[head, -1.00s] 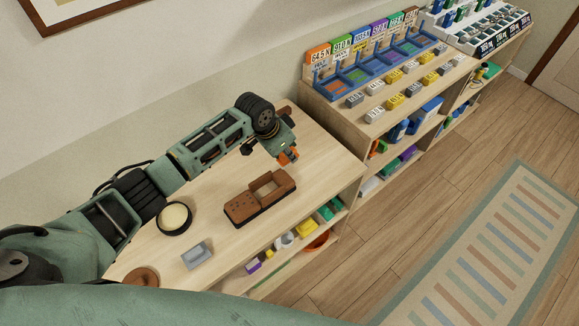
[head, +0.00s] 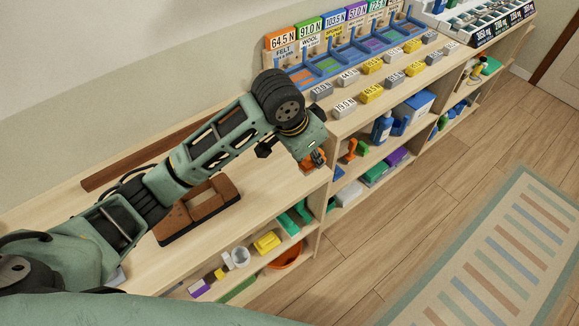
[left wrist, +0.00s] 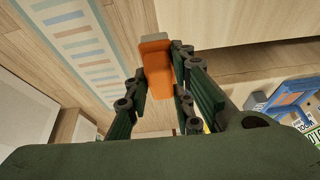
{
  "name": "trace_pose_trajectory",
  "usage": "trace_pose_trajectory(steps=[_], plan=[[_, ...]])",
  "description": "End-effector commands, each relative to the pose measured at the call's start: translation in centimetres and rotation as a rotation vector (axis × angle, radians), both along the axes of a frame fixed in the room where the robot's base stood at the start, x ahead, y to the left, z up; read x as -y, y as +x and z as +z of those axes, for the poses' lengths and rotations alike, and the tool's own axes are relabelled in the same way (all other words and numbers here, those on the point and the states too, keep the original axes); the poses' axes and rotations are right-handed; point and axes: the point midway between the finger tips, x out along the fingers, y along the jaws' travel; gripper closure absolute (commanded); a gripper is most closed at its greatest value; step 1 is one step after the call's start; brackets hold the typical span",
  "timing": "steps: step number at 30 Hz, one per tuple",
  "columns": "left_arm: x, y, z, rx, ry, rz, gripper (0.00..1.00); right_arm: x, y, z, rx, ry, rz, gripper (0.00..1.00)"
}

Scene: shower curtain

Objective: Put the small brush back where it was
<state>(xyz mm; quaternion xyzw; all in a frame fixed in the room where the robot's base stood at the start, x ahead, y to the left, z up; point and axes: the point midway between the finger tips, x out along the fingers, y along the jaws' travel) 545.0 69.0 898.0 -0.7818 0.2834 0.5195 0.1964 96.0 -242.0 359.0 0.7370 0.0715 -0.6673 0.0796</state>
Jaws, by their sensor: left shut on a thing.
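My left gripper (head: 314,158) is over the right end of the light wood top, near its front edge. In the left wrist view its fingers (left wrist: 163,95) are shut on a small orange block-like piece (left wrist: 157,62) with a tan side. It may be the small brush, but I cannot make out bristles. Most of the piece is hidden by the gripper in the head view. My right gripper is not in view.
A raised shelf to the right bears a blue rack (head: 345,62) with labelled slots and rows of grey and yellow blocks. Below the top, shelves hold yellow (head: 266,241), green and orange items. A dark brown strip (head: 150,155) lies along the back. The floor is clear beside a striped rug (head: 480,265).

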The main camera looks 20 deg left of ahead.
Motion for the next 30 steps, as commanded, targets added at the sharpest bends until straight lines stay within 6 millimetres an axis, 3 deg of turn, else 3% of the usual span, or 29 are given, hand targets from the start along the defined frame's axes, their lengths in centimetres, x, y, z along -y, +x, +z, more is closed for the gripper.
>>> trace_pose_trajectory(steps=[6, 15, 20, 30], plan=[[-3.8, 1.7, -2.4, -0.006, 0.004, 0.01, 1.0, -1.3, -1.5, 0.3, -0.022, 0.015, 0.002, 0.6], [-9.1, 4.6, -6.0, -0.002, 0.002, 0.004, 1.0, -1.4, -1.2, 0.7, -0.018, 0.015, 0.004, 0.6], [-10.1, 5.2, -6.8, -0.001, 0.0, 0.002, 1.0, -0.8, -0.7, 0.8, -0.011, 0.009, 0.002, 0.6], [-10.2, 5.1, -10.7, -0.002, 0.001, 0.001, 1.0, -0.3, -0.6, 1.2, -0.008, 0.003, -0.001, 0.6]])
